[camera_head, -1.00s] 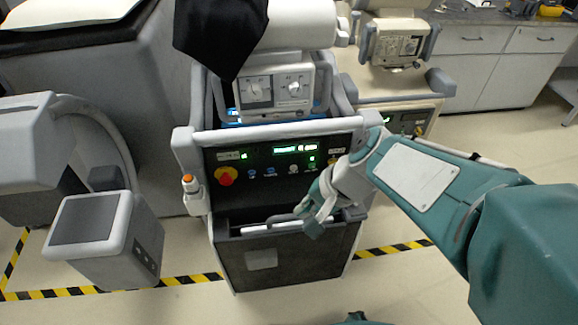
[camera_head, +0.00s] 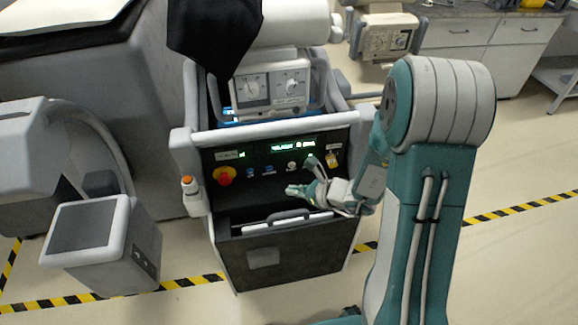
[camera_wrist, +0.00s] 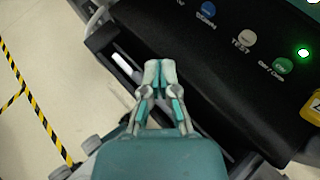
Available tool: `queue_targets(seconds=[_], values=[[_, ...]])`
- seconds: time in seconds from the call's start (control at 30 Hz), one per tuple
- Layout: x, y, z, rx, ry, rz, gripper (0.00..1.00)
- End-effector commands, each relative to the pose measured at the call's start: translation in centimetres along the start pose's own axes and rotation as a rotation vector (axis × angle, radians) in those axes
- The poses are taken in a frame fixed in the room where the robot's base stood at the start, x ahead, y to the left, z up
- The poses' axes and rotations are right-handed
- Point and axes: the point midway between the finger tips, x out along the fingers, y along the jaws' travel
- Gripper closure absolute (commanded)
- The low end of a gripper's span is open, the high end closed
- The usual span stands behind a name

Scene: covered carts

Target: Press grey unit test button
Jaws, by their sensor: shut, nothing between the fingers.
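The pale grey test button (camera_wrist: 247,37) sits on the black front panel (camera_wrist: 215,75) of the cart, with a "TEST" label by it. It also shows in the head view (camera_head: 292,166) as a small light dot, right of two blue buttons. My gripper (camera_wrist: 160,66) is shut and empty, its two fingertips together. In the head view my gripper (camera_head: 297,190) is in front of the panel, just below the test button and above the drawer handle. In the wrist view the fingertips are left of and below the button, apart from it.
A blue "DOWN" button (camera_wrist: 208,9) and a green on/off button (camera_wrist: 283,66) flank the test button. A lit green lamp (camera_wrist: 303,53) and a yellow tag (camera_wrist: 312,107) are to the right. A red knob (camera_head: 224,175) is at the panel's left. A handle (camera_head: 287,217) juts out below.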

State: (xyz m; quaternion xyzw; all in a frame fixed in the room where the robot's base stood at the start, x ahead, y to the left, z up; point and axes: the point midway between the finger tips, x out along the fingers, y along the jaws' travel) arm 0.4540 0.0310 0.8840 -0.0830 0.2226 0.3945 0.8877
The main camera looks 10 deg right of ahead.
Motion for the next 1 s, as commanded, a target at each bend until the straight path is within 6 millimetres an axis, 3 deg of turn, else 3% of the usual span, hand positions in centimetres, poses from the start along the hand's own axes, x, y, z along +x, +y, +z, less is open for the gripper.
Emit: queue_targets(seconds=[0.1, 0.3, 0.73, 1.0], values=[[0.6, -1.7, -2.8, 0.152, -0.001, -0.080, 1.00], [0.9, -3.2, -5.2, 0.279, -0.004, -0.160, 1.00], [1.0, -3.5, -5.3, 0.289, -0.004, -0.168, 1.00], [2.8, -5.6, -4.3, 0.286, -0.005, -0.167, 1.00]])
